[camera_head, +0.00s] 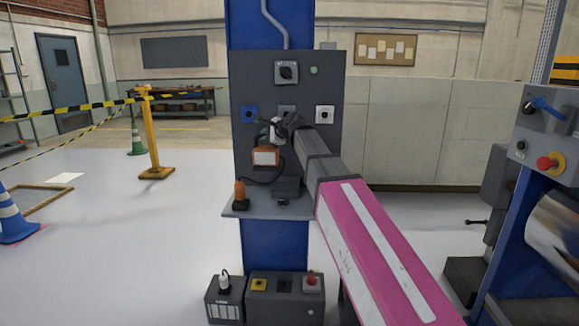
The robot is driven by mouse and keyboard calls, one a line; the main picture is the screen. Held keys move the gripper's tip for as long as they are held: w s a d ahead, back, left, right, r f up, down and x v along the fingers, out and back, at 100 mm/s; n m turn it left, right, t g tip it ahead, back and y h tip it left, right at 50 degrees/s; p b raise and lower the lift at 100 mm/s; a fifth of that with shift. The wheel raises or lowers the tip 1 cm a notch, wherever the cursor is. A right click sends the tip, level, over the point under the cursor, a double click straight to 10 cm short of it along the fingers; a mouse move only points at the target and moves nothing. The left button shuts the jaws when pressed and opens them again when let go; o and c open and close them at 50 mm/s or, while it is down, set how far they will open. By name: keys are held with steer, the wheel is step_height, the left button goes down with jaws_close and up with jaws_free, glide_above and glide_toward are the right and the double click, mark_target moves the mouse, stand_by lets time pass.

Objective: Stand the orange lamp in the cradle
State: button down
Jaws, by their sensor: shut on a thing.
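The orange lamp (265,157), a small orange block with a pale front face, hangs in front of the grey panel above the shelf. My gripper (276,127) is at its upper end and shut on it; the fingers are small and partly hidden, so the exact grip is unclear. A dark cable curves beside the lamp. A dark open-topped block (286,188) on the shelf, below and right of the lamp, looks like the cradle. The lamp is above it and apart from it.
A grey shelf (235,208) juts from the blue column. A second orange piece (240,189) on a black base stands at its left end. The panel (250,75) carries knobs close behind my gripper. Grey boxes (262,300) stand below. A roller machine (550,180) is at right.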

steer(key=w+d+f, duration=0.5)
steer(key=d+f, duration=0.2)
steer(key=f, duration=0.2)
steer(key=shift+w+d+f, duration=0.15)
steer(key=shift+d+f, duration=0.15)
steer(key=shift+f, duration=0.1)
steer(key=c, duration=1.1)
jaws_free()
steer(key=shift+o, duration=0.2)
steer(key=v, duration=1.2)
